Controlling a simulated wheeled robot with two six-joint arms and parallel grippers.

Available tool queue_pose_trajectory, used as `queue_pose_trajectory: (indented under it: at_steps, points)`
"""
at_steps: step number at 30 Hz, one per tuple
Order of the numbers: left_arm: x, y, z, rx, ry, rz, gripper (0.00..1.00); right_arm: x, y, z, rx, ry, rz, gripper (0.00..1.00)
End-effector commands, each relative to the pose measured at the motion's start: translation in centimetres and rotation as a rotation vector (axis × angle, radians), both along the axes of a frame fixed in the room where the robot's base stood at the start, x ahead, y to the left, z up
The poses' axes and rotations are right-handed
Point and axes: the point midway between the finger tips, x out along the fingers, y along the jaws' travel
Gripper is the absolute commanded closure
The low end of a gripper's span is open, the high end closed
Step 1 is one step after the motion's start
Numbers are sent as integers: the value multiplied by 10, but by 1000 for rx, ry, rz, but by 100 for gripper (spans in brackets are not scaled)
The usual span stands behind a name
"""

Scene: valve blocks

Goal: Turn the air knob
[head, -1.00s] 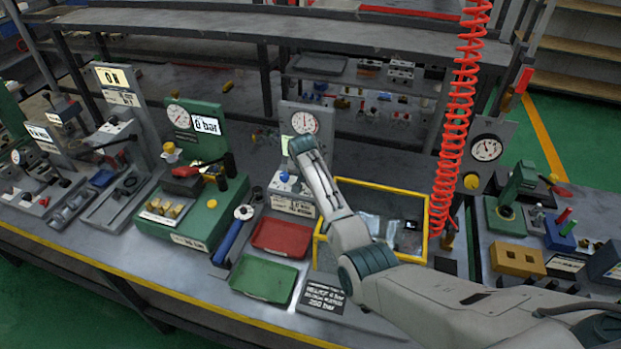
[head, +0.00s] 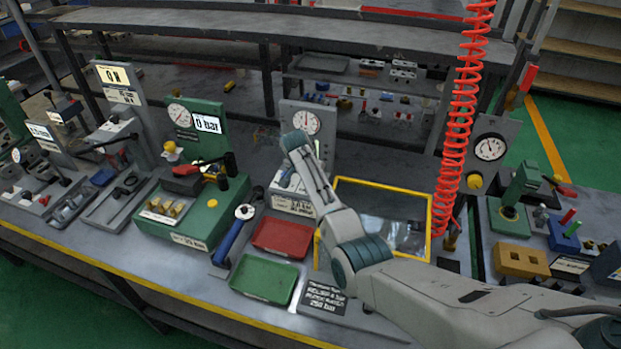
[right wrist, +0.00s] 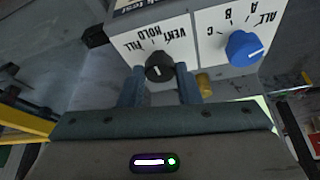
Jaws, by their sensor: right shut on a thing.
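The black knob (right wrist: 158,66) is on the white panel (right wrist: 205,38), beside the labels FILL, HOLD and VENT, which read upside down in the right wrist view. Its short white line points roughly up toward HOLD. My right gripper (right wrist: 161,82) is shut on this knob, one finger on each side. A blue knob (right wrist: 243,48) with the labels A, B, C and ALL is to its right, clear of the fingers. In the head view, my arm and wrist hide the knobs and fingers in front of the grey gauge stand (head: 325,145). My left gripper is not shown.
A red tray (head: 281,238) and a green tray (head: 264,279) lie in front. A red coiled hose (head: 461,120) hangs at the right. A green block (head: 190,215) stands at the left.

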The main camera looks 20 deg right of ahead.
Motion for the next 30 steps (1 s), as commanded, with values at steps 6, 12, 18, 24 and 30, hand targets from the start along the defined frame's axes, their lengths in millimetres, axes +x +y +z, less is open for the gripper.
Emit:
queue_pose_trajectory:
  at_steps: [6, 12, 18, 24, 30]
  points:
    - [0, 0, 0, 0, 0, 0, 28, 0, 0, 1, 0, -1, 0, 48]
    - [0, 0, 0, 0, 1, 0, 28, 0, 0, 0, 1, -1, 0, 48]
    - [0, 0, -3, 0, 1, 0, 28, -2, 3, 8, 1, -3, 1, 48]
    - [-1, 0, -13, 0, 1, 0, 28, -9, 12, 36, 1, -6, 1, 48]
    - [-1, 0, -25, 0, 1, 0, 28, -20, 23, 72, 2, -5, 1, 48]
